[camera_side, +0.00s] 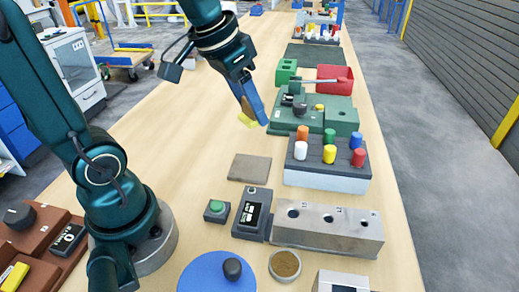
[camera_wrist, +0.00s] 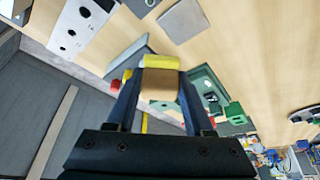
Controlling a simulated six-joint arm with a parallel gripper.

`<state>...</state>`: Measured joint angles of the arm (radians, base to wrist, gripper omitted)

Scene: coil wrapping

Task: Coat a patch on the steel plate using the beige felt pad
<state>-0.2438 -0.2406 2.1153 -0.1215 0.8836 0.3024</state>
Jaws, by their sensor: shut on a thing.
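My gripper (camera_side: 256,112) is shut on the beige felt pad (camera_wrist: 160,86), a small block with a yellow end that sits between the blue fingers. The pad also shows as a yellowish block (camera_side: 247,118) under the fingertips in the side view. My gripper holds it in the air above the bench. The steel plate (camera_side: 250,168) is a flat grey-brown square on the bench, nearer the side camera than the pad and apart from it. It also shows at the top of the wrist view (camera_wrist: 184,20). No distinct coated patch can be made out on it.
A rack with coloured caps (camera_side: 300,178) and a green fixture (camera_side: 285,125) stand right of the plate. A metal block with holes (camera_side: 327,240), a dark meter (camera_side: 253,215), a green button box (camera_side: 215,212) and a brown-filled round dish (camera_side: 285,265) are nearer. The bench left of the plate is clear.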

